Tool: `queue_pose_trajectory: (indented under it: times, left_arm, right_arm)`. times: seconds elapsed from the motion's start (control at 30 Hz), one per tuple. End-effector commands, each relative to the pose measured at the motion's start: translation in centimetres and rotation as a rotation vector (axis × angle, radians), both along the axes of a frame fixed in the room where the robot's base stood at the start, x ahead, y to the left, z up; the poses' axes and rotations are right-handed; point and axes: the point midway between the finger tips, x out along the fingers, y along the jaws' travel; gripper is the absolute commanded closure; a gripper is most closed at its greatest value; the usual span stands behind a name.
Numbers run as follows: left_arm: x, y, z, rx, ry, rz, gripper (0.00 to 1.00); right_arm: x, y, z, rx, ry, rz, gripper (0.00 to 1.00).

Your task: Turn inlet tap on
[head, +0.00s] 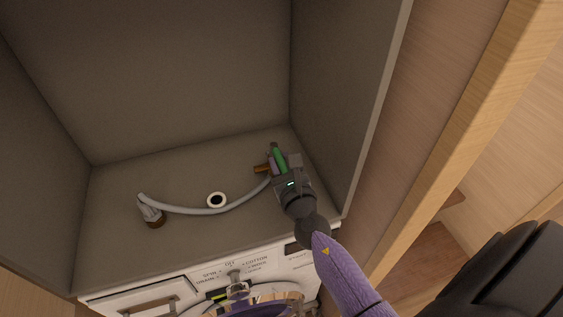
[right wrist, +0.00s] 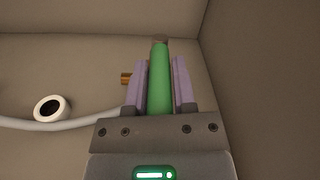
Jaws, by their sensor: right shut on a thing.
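The inlet tap's green handle (right wrist: 159,80) lies between the two fingers of my right gripper (right wrist: 160,85), which is shut on it. In the head view the green handle (head: 280,160) shows at the back right of the grey recess, with my right gripper (head: 281,168) over it. A brass fitting (head: 262,169) sticks out to the left of the handle; it also shows in the right wrist view (right wrist: 126,79). The rest of the tap's body is hidden by the gripper. My left gripper is not in view.
A white ring with a dark hole (head: 216,200) is behind the hose. The recess's right wall (head: 345,100) stands close beside my right arm. A white appliance panel (head: 225,270) is in front.

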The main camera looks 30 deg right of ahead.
Motion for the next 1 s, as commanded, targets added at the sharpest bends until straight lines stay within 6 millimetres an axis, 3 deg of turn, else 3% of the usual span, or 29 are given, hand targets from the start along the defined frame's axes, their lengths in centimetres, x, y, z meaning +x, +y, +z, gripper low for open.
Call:
queue_pose_trajectory:
  times: [0.53,1.0]
  left_arm:
    - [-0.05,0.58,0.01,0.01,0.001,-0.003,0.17]
    - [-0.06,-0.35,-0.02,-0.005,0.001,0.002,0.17]
  right_arm:
    - [-0.02,0.01,-0.03,0.0,0.001,0.0,1.0]
    - [-0.02,0.02,-0.04,0.0,0.001,0.0,1.0]
